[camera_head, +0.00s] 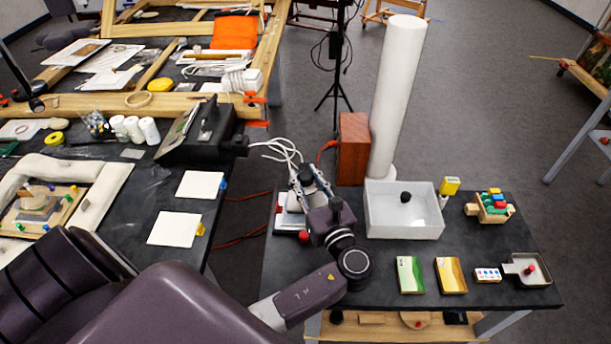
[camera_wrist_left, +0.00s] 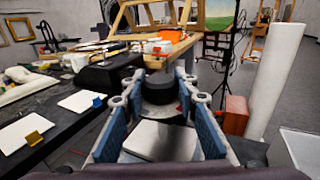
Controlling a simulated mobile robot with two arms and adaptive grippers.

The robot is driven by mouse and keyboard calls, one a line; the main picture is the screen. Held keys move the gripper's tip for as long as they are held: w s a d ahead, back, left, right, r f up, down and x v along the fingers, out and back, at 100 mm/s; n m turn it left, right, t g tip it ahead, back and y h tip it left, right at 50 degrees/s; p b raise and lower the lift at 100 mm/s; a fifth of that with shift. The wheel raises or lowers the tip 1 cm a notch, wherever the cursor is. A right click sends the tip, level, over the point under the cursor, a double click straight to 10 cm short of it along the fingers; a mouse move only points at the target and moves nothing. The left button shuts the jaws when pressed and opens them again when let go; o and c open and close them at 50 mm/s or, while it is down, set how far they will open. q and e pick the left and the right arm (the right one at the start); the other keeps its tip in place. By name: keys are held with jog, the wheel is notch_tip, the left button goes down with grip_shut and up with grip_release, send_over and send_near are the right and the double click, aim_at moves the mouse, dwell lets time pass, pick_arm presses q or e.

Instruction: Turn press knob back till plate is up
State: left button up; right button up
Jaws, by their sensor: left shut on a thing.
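The press stands at the left end of the right-hand black table, mostly hidden behind my left gripper (camera_head: 310,178) in the head view. Its black knob (camera_wrist_left: 160,88) shows in the left wrist view between the blue-padded fingertips, and the gripper is shut on it. A flat silvery plate (camera_wrist_left: 160,140) lies nearer the wrist camera, between the fingers. In the head view a pale part of the press (camera_head: 288,222) shows left of the gripper. The height of the plate cannot be told. My right gripper is in neither view.
A white open tray (camera_head: 405,232) with a dark round thing, a reddish wooden box (camera_head: 353,148) and a tall white roll (camera_head: 398,95) stand right of the press. White cables (camera_head: 280,150) lie behind it. A floor gap separates the left table.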

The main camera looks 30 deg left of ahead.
aim_at(305, 175)
pick_arm(q)
jog(key=shift+w+r+n+g+y+b, duration=0.1)
jog(key=shift+n+g+y+b, duration=0.1)
jog(key=shift+n+g+y, duration=0.6)
jog(key=shift+n+g+y+b, duration=0.25)
jog(key=shift+n+g, duration=0.65)
jog(key=shift+g, duration=0.7)
jog(key=o, duration=1.2)
notch_tip(305, 175, up, 10)
jog(key=shift+f, duration=0.1)
